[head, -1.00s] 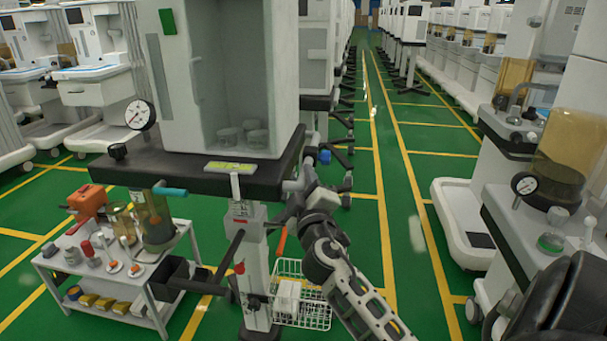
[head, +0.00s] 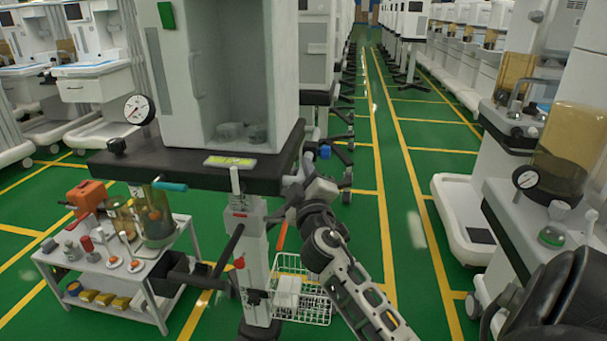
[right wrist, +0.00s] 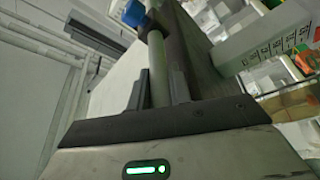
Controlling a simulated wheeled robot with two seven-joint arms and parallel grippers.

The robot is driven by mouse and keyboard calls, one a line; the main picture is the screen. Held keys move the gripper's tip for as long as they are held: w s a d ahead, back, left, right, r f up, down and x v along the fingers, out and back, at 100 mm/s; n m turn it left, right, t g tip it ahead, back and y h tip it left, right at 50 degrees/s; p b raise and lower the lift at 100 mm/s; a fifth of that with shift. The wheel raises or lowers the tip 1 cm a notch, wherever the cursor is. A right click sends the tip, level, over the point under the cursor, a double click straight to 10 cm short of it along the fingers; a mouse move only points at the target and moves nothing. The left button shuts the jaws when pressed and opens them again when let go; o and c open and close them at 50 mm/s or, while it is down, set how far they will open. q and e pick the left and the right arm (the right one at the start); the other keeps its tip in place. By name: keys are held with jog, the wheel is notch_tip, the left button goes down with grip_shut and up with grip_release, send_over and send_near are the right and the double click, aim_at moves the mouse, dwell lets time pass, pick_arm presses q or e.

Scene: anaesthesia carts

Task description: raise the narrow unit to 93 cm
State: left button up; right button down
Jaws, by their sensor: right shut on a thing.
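The narrow unit is the white cabinet (head: 180,95) on a black top (head: 175,165), carried by a pale column (head: 257,270) with a scale and red mark (head: 239,215) under the top. A yellow-green label (head: 230,161) sits on the top's front edge. My right gripper (head: 296,188) is at the top's right side, its fingers mostly hidden in the head view. In the right wrist view its two fingers (right wrist: 160,90) are shut on a grey-green rod (right wrist: 158,65) with a blue knob (right wrist: 133,13) beyond. The scale reading is too small to tell. My left gripper is not in view.
A low trolley (head: 60,262) with jars and small parts stands left of the column. A wire basket (head: 312,308) is beside the column's base. The green aisle (head: 410,230) at right is clear.

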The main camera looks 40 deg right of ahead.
jog(key=c, duration=1.6)
grip_release()
jog(key=shift+f, duration=0.1)
jog(key=shift+o, duration=0.2)
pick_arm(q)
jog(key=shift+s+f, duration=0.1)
pick_arm(e)
jog(key=shift+s+a, duration=0.1)
